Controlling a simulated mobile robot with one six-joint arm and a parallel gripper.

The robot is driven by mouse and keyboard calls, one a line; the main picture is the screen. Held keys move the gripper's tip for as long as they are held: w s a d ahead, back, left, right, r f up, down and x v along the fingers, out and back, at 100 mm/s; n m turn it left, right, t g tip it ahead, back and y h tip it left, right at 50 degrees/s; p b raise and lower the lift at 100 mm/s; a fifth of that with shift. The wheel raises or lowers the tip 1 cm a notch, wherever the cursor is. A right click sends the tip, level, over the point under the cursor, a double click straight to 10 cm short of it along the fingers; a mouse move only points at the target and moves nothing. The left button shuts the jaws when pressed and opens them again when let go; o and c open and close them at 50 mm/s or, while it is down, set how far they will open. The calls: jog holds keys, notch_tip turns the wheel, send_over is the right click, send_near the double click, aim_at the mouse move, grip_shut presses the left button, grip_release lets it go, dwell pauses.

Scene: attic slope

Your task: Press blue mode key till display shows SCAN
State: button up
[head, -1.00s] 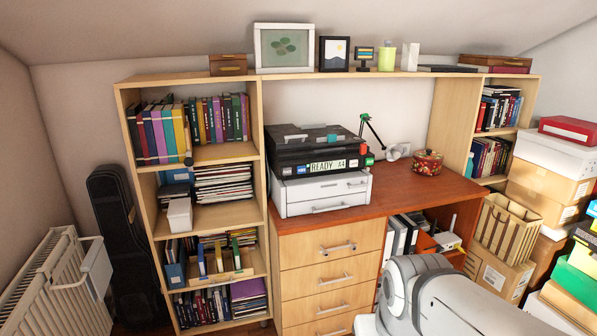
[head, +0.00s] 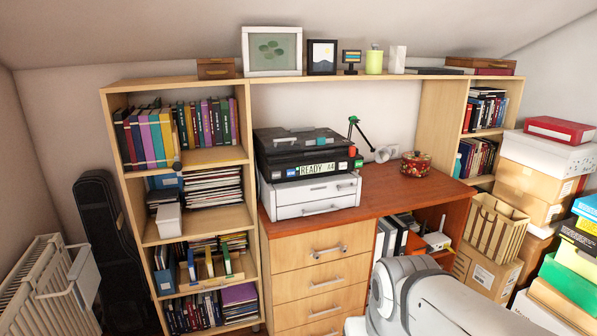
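A black printer (head: 303,150) stands on a white drawer unit (head: 318,195) on the left part of the desk top. Its front display (head: 318,170) is lit pale green and reads "READY A4". A small blue key (head: 291,172) appears just left of the display; its marking is too small to read. A green key (head: 358,162) sits at the right end of the front. My gripper is not in view; only white links of my arm show at the lower right, apart from the printer in the picture.
A red patterned pot (head: 421,167) and a desk lamp (head: 366,138) stand right of the printer. The reddish desk top (head: 395,195) is clear in front of them. A bookshelf (head: 245,130) borders the left; stacked boxes (head: 540,175) fill the right.

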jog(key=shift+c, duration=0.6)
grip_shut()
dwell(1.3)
